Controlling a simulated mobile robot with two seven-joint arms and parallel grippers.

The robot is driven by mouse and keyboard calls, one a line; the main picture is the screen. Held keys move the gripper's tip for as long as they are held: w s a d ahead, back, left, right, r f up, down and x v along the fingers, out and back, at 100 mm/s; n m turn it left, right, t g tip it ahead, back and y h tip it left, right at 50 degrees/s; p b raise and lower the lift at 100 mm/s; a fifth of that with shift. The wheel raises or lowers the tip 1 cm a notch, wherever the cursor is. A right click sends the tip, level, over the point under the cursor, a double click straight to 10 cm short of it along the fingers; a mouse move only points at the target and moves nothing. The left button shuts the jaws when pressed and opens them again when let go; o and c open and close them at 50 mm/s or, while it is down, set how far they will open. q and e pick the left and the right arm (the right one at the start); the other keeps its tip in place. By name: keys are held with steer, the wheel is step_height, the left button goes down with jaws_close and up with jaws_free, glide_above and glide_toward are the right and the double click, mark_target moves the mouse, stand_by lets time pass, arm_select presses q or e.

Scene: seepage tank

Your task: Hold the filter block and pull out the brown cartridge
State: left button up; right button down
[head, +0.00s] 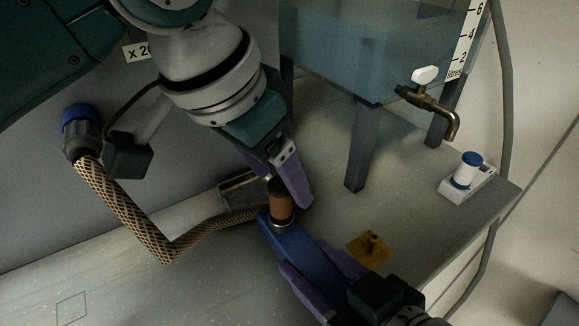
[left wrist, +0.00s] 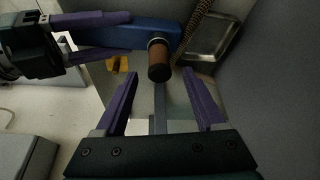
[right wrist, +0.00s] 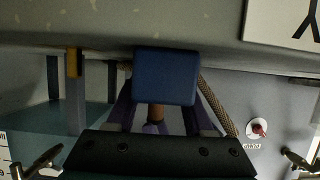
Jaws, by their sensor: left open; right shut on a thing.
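The blue filter block (head: 284,238) is held above the bench by my right gripper (head: 305,256), whose purple fingers are shut on its sides. The right wrist view shows the block (right wrist: 167,77) between the fingers. The brown cartridge (head: 280,203) stands out of a metal collar at the block's far end. My left gripper (head: 285,190) is open at the cartridge. In the left wrist view the cartridge (left wrist: 159,62) lies between the spread fingertips, with gaps visible on both sides. The part of the cartridge inside the block is hidden.
A braided hose (head: 135,215) runs from a blue fitting (head: 80,130) toward the block. A water tank (head: 370,45) on legs with a brass tap (head: 430,102) stands behind. A yellow plate (head: 370,250), a metal tray (left wrist: 213,40) and a blue-capped white bottle (head: 466,171) are nearby.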

mark_target(289, 195)
arm_select(q)
steer(key=shift+x, duration=2.6)
steer(key=shift+c, duration=0.2)
jaws_close()
steer(key=shift+r, duration=0.3)
stand_by(0.7)
